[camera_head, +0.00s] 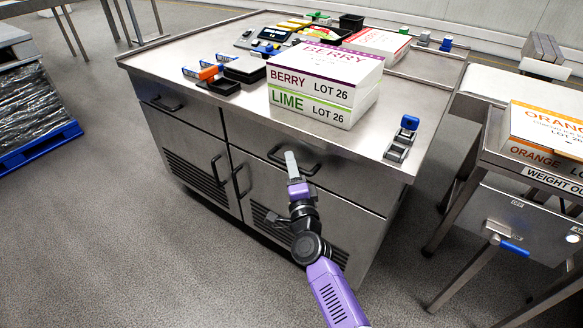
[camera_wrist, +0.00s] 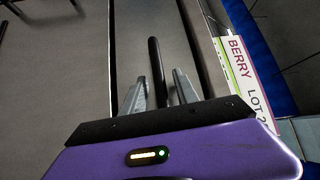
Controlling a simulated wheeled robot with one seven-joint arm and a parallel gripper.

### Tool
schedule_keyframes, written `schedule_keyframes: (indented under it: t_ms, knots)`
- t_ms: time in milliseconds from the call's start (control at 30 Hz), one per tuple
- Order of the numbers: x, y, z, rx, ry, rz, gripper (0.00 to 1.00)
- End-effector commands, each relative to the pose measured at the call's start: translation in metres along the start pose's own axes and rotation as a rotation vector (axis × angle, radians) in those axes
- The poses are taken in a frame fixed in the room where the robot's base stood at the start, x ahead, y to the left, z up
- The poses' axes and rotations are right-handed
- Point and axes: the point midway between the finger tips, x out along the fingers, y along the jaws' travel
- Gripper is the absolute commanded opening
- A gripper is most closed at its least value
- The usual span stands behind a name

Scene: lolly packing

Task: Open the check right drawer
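The right drawer (camera_head: 345,182) is in the top row of the steel cabinet's front, above the right door, and looks closed. Its dark bar handle (camera_head: 312,168) is in front of my gripper (camera_head: 290,156). In the wrist view the handle (camera_wrist: 155,58) runs up between the fingers of my gripper (camera_wrist: 160,80). The fingers are apart, one on each side of the bar, with a gap showing beside it. I cannot tell how deep the bar sits between them.
The left drawer (camera_head: 185,112) looks closed. Doors with upright handles (camera_head: 240,180) lie below. On the worktop (camera_head: 190,55) are the BERRY box (camera_head: 325,68), the LIME box (camera_head: 310,108) and a small metal tool (camera_head: 400,145).

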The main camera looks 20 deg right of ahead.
Motion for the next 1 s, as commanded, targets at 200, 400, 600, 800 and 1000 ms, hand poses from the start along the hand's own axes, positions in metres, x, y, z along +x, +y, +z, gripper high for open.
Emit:
schedule_keyframes:
  t_ms: [200,400,600,800,1000]
  knots:
    - [-0.0001,-0.0003,-0.0001,0.0,0.0,0.0,0.24]
    - [-0.0002,-0.0002,-0.0001,0.0,0.0,0.0,0.0]
    - [-0.0003,-0.0001,-0.0002,0.0,0.0,0.0,0.0]
    - [-0.0004,0.0,-0.0002,0.0,0.0,0.0,0.0]
    - [-0.0005,0.0002,-0.0002,0.0,0.0,0.0,0.0]
